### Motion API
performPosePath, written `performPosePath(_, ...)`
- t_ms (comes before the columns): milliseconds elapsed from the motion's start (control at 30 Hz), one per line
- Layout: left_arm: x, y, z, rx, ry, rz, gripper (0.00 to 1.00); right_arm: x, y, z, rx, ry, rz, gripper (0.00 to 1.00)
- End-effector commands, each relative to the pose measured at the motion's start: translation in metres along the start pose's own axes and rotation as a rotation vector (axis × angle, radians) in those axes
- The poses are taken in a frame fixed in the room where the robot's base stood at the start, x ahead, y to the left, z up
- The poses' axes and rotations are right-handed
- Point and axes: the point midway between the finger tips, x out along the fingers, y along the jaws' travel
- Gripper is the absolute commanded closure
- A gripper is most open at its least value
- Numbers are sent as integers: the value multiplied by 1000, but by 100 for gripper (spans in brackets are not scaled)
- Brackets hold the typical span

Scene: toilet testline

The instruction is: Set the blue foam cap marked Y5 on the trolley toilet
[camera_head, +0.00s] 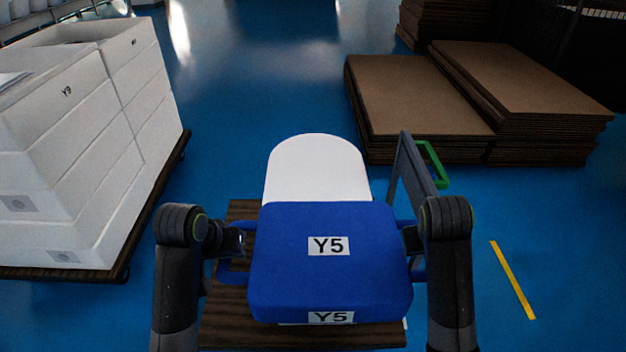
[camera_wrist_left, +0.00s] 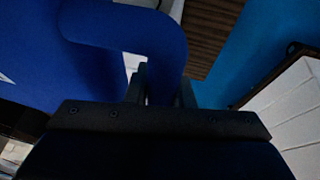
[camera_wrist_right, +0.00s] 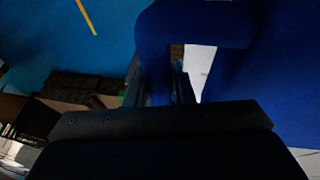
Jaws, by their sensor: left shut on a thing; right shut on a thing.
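The blue foam cap marked Y5 (camera_head: 330,275) is in the middle of the head view, with one label on its top and one on its near face. It covers the near part of the white toilet (camera_head: 317,165) on the wooden trolley (camera_head: 225,315). I cannot tell whether the cap touches the toilet. My left gripper (camera_head: 240,243) is shut on the cap's left handle, which also shows in the left wrist view (camera_wrist_left: 165,45). My right gripper (camera_head: 408,240) is shut on its right handle, also in the right wrist view (camera_wrist_right: 155,50).
Stacked white foam boxes (camera_head: 85,130), one marked Y9, stand on a dark pallet at left. Brown board stacks (camera_head: 420,95) lie at back right. A grey trolley frame with a green handle (camera_head: 432,165) rises beyond my right arm. Blue floor (camera_head: 265,70) is clear behind the toilet.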

Motion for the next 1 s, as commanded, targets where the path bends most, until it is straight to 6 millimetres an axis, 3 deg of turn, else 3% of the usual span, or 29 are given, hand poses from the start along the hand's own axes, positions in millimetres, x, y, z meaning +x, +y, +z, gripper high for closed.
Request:
performPosePath(533,2,0,-1,1,1,1,100,2,0,-1,0,1,0,100)
performPosePath(1000,32,-4,-17,1,1,0,100,32,-4,-17,-1,1,0,100)
